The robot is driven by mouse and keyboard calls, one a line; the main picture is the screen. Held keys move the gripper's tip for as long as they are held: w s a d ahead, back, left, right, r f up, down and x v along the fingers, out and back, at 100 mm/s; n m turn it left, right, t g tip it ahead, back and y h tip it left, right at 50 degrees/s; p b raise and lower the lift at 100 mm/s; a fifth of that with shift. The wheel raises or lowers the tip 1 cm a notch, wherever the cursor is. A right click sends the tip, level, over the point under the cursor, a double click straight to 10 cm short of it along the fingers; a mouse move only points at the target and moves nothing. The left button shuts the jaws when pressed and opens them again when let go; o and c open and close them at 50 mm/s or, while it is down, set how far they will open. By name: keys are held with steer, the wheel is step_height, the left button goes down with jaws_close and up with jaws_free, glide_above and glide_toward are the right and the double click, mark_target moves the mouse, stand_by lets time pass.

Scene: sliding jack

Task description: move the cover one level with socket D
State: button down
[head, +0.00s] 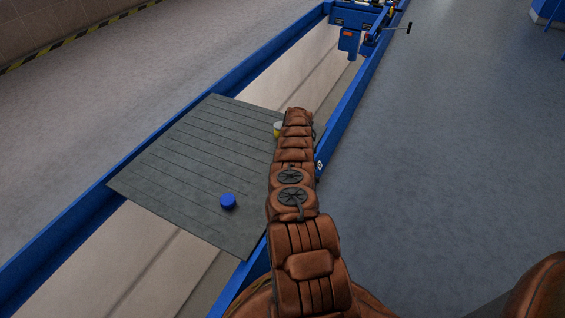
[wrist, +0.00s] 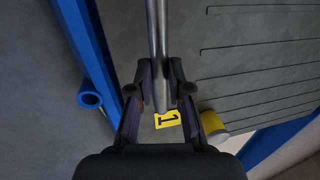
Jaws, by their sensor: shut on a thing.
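Cover one is a grey grooved panel (head: 190,150) lying across the pit between the blue rails in the head view. In the wrist view its grey surface (wrist: 260,55) carries a yellow tag with a 1 (wrist: 168,120). My gripper (wrist: 158,98) is shut on a round metal bar (wrist: 158,35), likely the cover's handle, above the tag. In the head view my arm hides the gripper and bar. A blue ring-shaped socket (wrist: 90,95) sits beside the blue rail at left in the wrist view. Its letter does not show, so I cannot tell whether it is socket D.
A blue round object (head: 228,201) and a yellow and white can (head: 278,130) stand on the cover; the can (wrist: 213,125) is close to my gripper. The pit is open beyond the cover. A blue jack unit (head: 350,35) stands at the far end. Floor at right is clear.

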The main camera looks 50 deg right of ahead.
steer(key=shift+s+d, duration=0.15)
steer(key=c, duration=1.1)
jaws_free()
steer(key=shift+r, duration=0.15)
step_height(320, 180, up, 11)
steer(key=s, duration=0.2)
steer(key=shift+d+r, duration=0.15)
steer(key=shift+d, duration=0.1)
